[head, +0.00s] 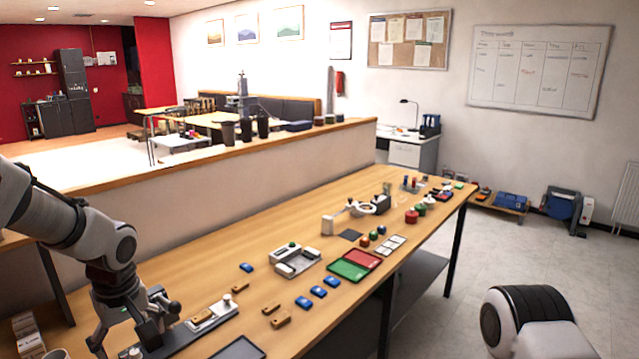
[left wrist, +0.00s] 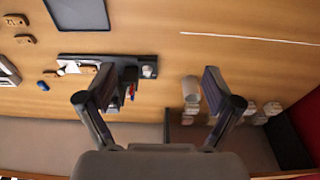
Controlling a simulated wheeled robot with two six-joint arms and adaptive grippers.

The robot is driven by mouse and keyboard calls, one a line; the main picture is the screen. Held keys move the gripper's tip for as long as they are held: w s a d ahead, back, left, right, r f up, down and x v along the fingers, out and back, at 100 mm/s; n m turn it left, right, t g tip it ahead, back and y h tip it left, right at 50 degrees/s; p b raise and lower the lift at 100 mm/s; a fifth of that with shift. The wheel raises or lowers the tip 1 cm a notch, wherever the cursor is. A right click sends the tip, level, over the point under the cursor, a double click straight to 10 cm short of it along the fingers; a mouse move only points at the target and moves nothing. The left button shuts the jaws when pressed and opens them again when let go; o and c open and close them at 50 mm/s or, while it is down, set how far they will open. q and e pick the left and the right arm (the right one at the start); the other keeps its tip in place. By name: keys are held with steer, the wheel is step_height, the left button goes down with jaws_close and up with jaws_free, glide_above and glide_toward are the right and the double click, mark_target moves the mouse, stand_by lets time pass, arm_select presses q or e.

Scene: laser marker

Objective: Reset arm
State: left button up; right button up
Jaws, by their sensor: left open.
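My left gripper (head: 140,332) is at the lower left in the head view, over the near left end of the wooden table (head: 225,268). In the left wrist view my left gripper (left wrist: 160,85) has its two fingers wide apart with nothing between them. A dark fixture rail (head: 195,338) with a light block and a wooden piece on it lies right beside the gripper. The rail also shows in the left wrist view (left wrist: 75,57), left of and partly behind the left finger. A part of my right arm shows at the lower right in the head view; its gripper is out of view.
A grey and white device (head: 296,260), blue pieces (head: 318,292), wooden tags (head: 281,319), a green tray (head: 348,271) and a red tray (head: 363,260) lie along the table. A low partition (head: 290,165) runs behind it. Open floor (head: 540,245) is at the right.

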arm_select(q)
step_height(320, 180, down, 14)
steer(key=s+g+b, duration=0.3)
steer(key=s+d+f+m+g+h+b, duration=0.1)
steer(key=s+d+f+m+b, duration=0.25)
steer(key=s+f, duration=1.1)
steer(key=s+d+f+m+g+h+b, duration=0.15)
steer(key=s+d+f+b, duration=0.25)
steer(key=s+f, duration=1.05)
steer(key=w+m+t, duration=0.3)
steer(key=w+m+t+y, duration=0.1)
steer(key=w, duration=0.1)
steer(key=shift+w+a+f+p, duration=0.2)
steer(key=shift+w+f+p, duration=0.05)
steer(key=shift+f+p, duration=0.1)
arm_select(e)
step_height(320, 180, down, 10)
steer(key=shift+w, duration=0.3)
